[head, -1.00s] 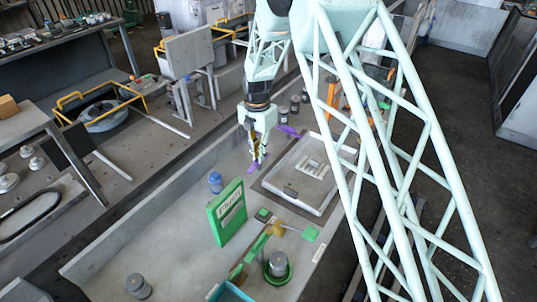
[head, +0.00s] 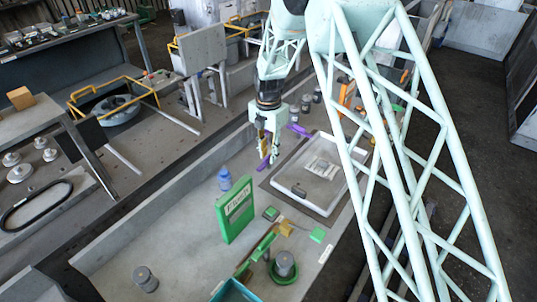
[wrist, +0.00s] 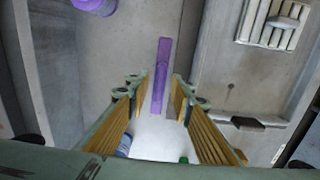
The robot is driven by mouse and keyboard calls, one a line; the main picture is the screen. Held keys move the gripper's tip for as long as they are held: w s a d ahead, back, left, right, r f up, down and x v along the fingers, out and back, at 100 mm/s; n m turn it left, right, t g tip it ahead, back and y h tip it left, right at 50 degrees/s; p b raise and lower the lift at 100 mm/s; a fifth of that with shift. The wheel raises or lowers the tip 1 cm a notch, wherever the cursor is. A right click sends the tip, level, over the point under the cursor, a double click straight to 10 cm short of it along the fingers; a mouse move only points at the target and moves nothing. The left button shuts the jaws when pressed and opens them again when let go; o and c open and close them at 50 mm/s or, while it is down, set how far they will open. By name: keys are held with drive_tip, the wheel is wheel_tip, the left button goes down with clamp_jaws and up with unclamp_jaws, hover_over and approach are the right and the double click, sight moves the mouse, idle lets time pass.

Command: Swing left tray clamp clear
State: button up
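The purple left tray clamp (head: 263,164) is a small bar at the left edge of the shallow grey tray (head: 285,187). In the wrist view the clamp (wrist: 161,75) runs lengthwise in the gap between my fingers, and its far end reaches past the fingertips. My gripper (head: 267,158) points down at the clamp; in the wrist view its fingers (wrist: 160,90) stand apart, with a gap visible on each side of the bar. I cannot tell how deep the clamp sits between them.
Several dark jars (head: 306,105) stand behind the tray. The bench left of the clamp is clear.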

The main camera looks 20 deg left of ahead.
sight(268, 155)
wheel_tip(268, 155, up, 12)
idle(0.8)
idle(0.5)
